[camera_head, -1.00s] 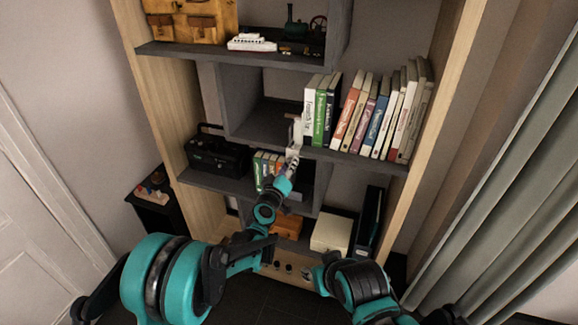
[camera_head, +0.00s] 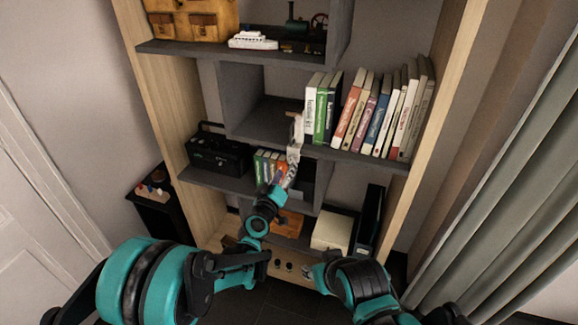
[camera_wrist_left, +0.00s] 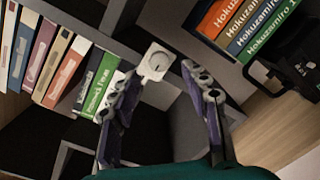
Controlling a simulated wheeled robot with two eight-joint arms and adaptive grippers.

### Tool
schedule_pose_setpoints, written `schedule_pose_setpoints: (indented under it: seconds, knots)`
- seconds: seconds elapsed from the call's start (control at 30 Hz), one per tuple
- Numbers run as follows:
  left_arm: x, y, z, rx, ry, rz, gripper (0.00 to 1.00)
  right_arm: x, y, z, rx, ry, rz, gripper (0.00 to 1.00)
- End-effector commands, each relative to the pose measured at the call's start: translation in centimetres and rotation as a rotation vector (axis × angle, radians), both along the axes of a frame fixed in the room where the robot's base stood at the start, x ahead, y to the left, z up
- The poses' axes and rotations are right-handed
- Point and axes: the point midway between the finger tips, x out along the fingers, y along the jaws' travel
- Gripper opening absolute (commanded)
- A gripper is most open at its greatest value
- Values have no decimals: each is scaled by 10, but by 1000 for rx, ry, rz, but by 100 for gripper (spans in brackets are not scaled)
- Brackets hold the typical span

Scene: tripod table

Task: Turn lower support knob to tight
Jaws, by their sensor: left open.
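A small white plate with a round dial-like knob (camera_wrist_left: 157,63) is at the edge of a dark shelf in the left wrist view. It bears a dark line; no tight mark is readable. My left gripper (camera_wrist_left: 163,78) is open, with its fingers on either side of the knob's position in the picture; I cannot tell whether they touch it. In the head view, the left gripper (camera_head: 295,150) is at the middle shelf, just below a pale upright piece (camera_head: 297,125). My right arm is at the lower middle, and its gripper (camera_head: 314,272) is too small to judge.
A row of books (camera_head: 375,115) stands right of the left gripper. Shorter books (camera_head: 268,165) and a black box (camera_head: 217,152) are on the lower left shelf. Several dark round knobs (camera_head: 289,267) line the bookcase's bottom board. A grey curtain (camera_head: 510,215) hangs at right.

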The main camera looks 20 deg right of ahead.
Motion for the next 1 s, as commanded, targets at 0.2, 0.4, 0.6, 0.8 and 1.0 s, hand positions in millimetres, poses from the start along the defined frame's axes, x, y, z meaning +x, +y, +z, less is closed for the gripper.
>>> schedule_pose_setpoints:
  seconds: [0.2,0.4,0.6,0.8,1.0]
  knots:
    - [-39,25,2,0,1,-1,46,0,0,0,0,0,0,40]
    - [-56,36,3,0,0,-1,46,0,0,0,0,0,0,40]
    - [-59,37,3,0,0,-1,46,0,0,0,0,0,0,40]
    - [-58,37,3,0,0,-1,46,0,0,0,0,0,0,40]
    - [-59,40,7,10,1,-3,46,0,0,0,0,0,0,40]
